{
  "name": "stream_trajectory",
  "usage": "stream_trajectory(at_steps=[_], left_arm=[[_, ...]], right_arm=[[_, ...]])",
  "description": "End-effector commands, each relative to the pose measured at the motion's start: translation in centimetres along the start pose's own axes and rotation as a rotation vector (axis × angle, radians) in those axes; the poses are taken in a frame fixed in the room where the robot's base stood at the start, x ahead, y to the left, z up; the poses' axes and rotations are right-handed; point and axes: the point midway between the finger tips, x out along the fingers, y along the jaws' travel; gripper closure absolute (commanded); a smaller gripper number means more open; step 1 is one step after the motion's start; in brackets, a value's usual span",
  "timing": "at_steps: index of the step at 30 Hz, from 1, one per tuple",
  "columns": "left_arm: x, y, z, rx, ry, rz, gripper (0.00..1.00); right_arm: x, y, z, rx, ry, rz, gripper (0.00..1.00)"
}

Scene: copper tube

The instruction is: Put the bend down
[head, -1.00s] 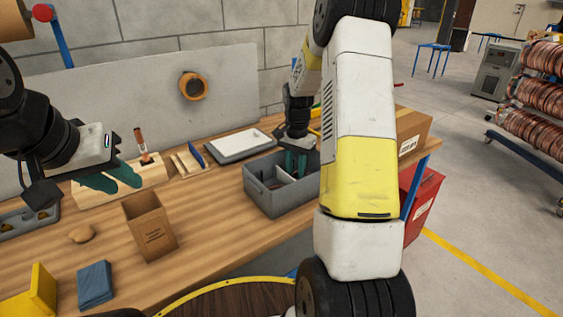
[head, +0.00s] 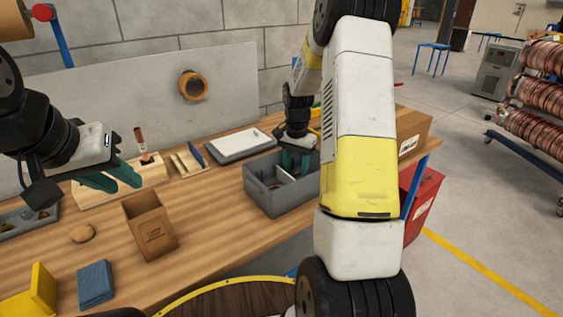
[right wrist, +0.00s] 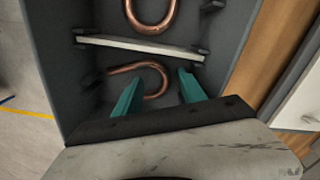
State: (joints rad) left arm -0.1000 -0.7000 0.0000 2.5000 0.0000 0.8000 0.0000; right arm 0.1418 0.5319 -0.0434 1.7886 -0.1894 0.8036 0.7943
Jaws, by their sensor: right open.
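A grey bin (head: 270,198) stands on the workbench and is split by a pale divider (right wrist: 140,47). In the right wrist view one copper bend (right wrist: 150,80) lies in the near compartment. Another copper bend (right wrist: 150,22) lies beyond the divider. My right gripper (right wrist: 157,92) is open, with its green fingers apart over the near compartment and the near bend at their tips, not clamped. In the head view my right gripper (head: 295,160) reaches down into the bin. My left gripper (head: 122,182) hangs over the left of the bench, its green fingers spread and nothing visible between them.
A white tray (head: 238,146) lies behind the bin. A cardboard box (head: 408,130) stands at the right. Bench between brown box and bin is clear.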

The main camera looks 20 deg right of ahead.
Motion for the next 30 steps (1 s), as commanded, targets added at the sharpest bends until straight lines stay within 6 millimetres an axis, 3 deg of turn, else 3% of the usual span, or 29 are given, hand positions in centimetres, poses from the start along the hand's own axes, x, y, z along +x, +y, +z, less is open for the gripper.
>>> stream_trajectory(at_steps=[12,21,26,30], left_arm=[[0.0,0.0,0.0,0.0,0.0,0.0,0.7],[0.0,0.0,0.0,0.0,0.0,0.0,0.7],[0.0,0.0,0.0,0.0,0.0,0.0,0.7],[0.0,0.0,0.0,0.0,0.0,0.0,0.7]], right_arm=[[-8.6,-0.1,-0.1,0.0,0.005,-0.004,0.52],[-11.8,0.0,0.3,-0.01,0.006,-0.009,0.52],[-15.0,0.8,3.0,-0.099,0.036,-0.065,0.52],[-18.9,2.2,7.3,-0.244,0.093,-0.147,0.52]])
